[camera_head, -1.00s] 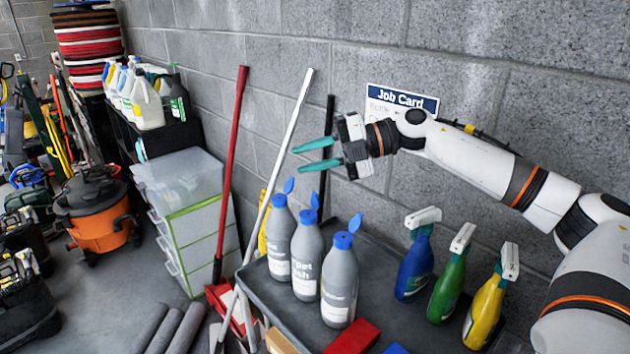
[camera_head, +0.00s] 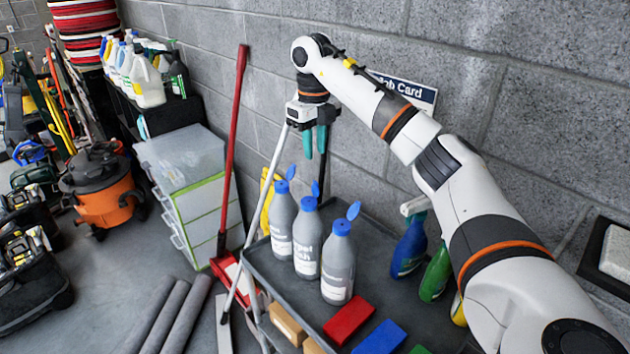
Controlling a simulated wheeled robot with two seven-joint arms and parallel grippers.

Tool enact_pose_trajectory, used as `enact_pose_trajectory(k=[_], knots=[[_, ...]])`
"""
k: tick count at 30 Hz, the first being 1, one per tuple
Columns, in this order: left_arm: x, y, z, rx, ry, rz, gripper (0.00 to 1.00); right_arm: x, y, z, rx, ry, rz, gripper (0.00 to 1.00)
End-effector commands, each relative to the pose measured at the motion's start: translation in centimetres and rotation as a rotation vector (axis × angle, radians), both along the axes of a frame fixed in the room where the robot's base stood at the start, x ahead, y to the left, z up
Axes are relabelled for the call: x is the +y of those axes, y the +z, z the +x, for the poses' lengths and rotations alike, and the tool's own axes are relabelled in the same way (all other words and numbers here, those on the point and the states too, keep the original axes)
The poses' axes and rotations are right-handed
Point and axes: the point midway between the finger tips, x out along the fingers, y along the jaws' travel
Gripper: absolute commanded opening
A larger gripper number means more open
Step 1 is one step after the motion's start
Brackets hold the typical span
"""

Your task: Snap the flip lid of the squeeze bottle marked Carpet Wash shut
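Three grey squeeze bottles with blue caps stand in a row on a dark grey cart top (camera_head: 275,275). The middle bottle (camera_head: 308,238) has a partly readable label ending in "pet" and "sh", which fits Carpet Wash. Its blue flip lid (camera_head: 316,188) stands up, open. The left bottle (camera_head: 282,215) and right bottle (camera_head: 339,262) also have raised lids. My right gripper (camera_head: 314,154) points down, above and seemingly behind the middle bottle, apart from its lid. Its teal fingers have a gap between them and hold nothing. My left gripper is not in view.
Blue (camera_head: 410,246) and green (camera_head: 436,274) spray bottles stand to the right, partly behind my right arm. Red (camera_head: 349,318) and blue (camera_head: 380,338) blocks lie in front. A red pole (camera_head: 233,150) and a white pole lean nearby. A block wall stands behind.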

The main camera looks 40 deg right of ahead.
Motion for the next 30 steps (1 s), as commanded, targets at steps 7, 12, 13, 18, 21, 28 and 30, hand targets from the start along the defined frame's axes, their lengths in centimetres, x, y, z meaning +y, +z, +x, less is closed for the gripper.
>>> enact_pose_trajectory(k=[7, 12, 13, 18, 21, 28, 30], knots=[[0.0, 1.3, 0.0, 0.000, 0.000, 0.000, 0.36, 0.0, -4.6, -0.1, 0.006, 0.000, 0.000, 0.27], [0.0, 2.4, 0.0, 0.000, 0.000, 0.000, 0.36, -0.1, -7.7, -0.1, 0.002, -0.001, 0.002, 0.27], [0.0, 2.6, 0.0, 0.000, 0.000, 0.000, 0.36, -0.1, -8.0, -0.1, 0.002, -0.001, 0.002, 0.27], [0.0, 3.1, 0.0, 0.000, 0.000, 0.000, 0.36, -0.1, -9.7, 0.0, -0.001, -0.001, 0.002, 0.27], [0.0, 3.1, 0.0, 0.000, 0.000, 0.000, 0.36, -0.1, -10.1, 0.0, -0.002, -0.001, 0.002, 0.27], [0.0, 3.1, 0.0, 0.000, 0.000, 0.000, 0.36, -0.1, -10.2, 0.0, -0.002, -0.001, 0.002, 0.27], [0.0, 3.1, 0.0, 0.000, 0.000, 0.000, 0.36, -0.1, -10.2, 0.0, -0.002, -0.001, 0.002, 0.17]])
